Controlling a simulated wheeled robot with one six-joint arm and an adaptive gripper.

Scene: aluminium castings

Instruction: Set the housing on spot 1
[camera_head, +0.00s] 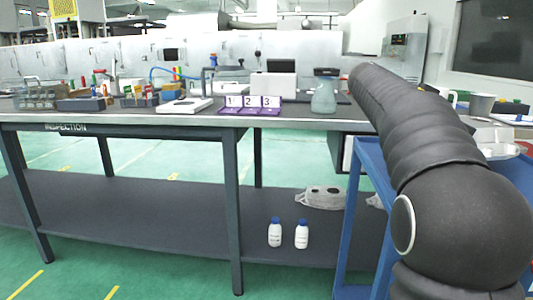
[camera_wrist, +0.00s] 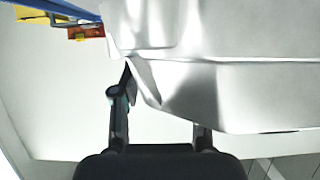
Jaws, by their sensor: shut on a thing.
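The housing (camera_wrist: 215,90) is a large, smooth silver-grey casting that fills the upper right of the wrist view. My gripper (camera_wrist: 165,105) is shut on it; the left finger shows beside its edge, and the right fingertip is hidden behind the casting. In the head view my arm blocks the right side, and neither my gripper nor the held housing can be made out. Spot 1 (camera_head: 233,101) is the leftmost of three numbered white signs on purple bases, standing on the inspection bench (camera_head: 150,119).
A flat white device (camera_head: 185,106) and tool racks (camera_head: 82,103) lie left. A blue cart (camera_head: 370,165) stands at the right. Two white bottles (camera_head: 288,235) stand on the lower shelf.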

